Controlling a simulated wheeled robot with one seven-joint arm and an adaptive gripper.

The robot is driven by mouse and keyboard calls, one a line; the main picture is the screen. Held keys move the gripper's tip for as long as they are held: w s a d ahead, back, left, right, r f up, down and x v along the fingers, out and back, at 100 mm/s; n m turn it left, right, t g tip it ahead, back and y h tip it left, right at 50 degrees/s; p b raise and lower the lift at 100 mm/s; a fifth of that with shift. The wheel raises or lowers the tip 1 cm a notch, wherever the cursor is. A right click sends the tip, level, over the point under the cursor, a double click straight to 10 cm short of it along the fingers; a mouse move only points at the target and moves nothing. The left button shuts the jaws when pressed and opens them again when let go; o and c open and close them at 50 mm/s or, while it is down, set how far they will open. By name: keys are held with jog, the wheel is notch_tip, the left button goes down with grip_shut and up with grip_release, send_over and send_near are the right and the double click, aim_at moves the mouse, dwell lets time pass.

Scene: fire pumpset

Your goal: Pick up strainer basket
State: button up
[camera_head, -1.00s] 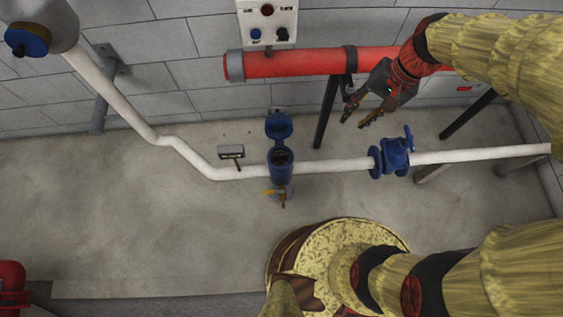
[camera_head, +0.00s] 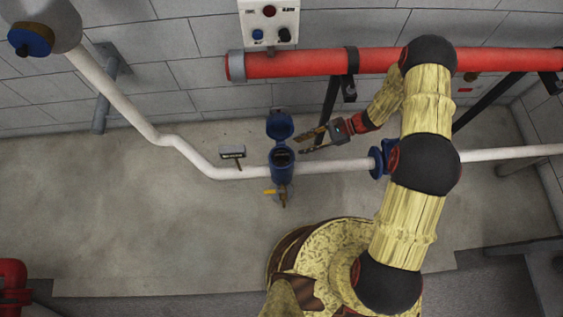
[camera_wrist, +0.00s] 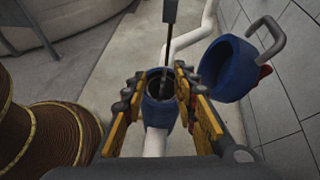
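The blue strainer housing (camera_head: 281,168) stands in the white pipe with its blue lid (camera_head: 279,126) swung open toward the wall. In the wrist view the housing (camera_wrist: 160,112) lies ahead between my fingers, its round mouth facing me, and the open lid (camera_wrist: 226,68) is to the right. Something dark shows inside the mouth; I cannot clearly make out the strainer basket. My gripper (camera_head: 304,142) is open and empty, just right of the housing mouth. Its two yellow-and-black fingers are spread in the wrist view (camera_wrist: 159,74).
The white pipe (camera_head: 331,166) runs along both sides of the housing. A blue valve (camera_head: 377,159) is partly hidden by my arm. A red pipe (camera_head: 297,64) runs along the wall above, with a dark support (camera_head: 330,100). A small sign (camera_head: 232,152) stands left.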

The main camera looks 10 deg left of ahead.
aim_at(281, 158)
jog(key=a+f, duration=0.2)
jog(key=f, duration=0.1)
jog(key=s+a+f+m+b, duration=0.1)
jog(key=a+f, duration=0.2)
jog(key=s+a+f+m+t+y+b, duration=0.1)
jog(key=a+f, duration=0.1)
jog(key=a, duration=0.1)
jog(key=shift+a+f, duration=0.2)
jog(key=shift+f, duration=0.2)
jog(key=shift+c, duration=1.2)
grip_shut()
